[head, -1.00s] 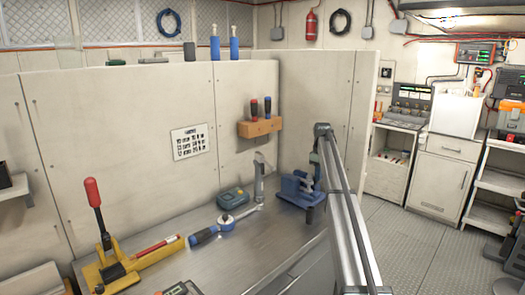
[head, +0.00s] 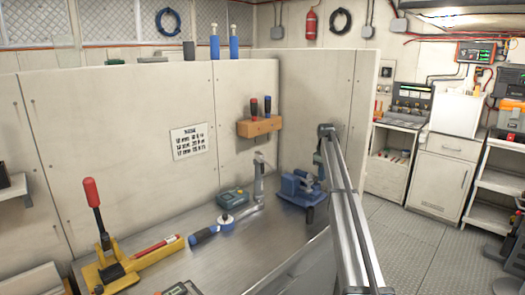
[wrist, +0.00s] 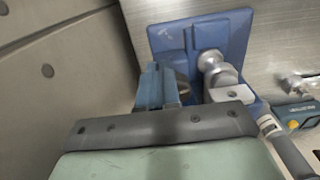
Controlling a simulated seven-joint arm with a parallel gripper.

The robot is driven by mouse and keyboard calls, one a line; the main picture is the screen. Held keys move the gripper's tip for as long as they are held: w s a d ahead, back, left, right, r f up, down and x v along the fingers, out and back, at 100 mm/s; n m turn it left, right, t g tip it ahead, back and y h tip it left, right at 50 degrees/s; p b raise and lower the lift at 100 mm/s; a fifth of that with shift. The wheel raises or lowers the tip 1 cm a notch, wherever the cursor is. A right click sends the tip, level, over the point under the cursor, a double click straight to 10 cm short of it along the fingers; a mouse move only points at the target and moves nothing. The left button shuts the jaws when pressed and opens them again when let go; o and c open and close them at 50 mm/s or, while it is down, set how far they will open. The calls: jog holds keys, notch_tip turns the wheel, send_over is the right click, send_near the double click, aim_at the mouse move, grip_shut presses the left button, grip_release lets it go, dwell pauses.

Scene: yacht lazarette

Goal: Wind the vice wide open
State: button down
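The blue vice (head: 299,188) stands near the right end of the metal bench, beside the partition wall. In the wrist view its blue base (wrist: 180,38) and a round bright metal screw end (wrist: 212,62) show ahead of my gripper. My gripper (head: 320,168) is at the right side of the vice, partly hidden by my arm. In the wrist view my gripper's grey-green body fills the bottom. A blue-grey part and a pale part stand ahead of it. I cannot tell whether the fingers are apart or closed, or whether they touch the vice. The jaw gap is hidden.
A yellow tool with a red lever (head: 115,265) is farther left. The partition (head: 145,150) stands close behind.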

jog(key=shift+w+a+r, duration=0.2)
jog(key=shift+w, duration=0.2)
jog(key=shift+s+d, duration=0.15)
jog(key=shift+d, duration=0.2)
jog(key=shift+r, duration=0.1)
jog(key=r, duration=0.5)
jog(key=shift+s+d+r, duration=0.1)
jog(key=shift+d+r, duration=0.1)
jog(key=shift+r, duration=0.15)
dwell(0.4)
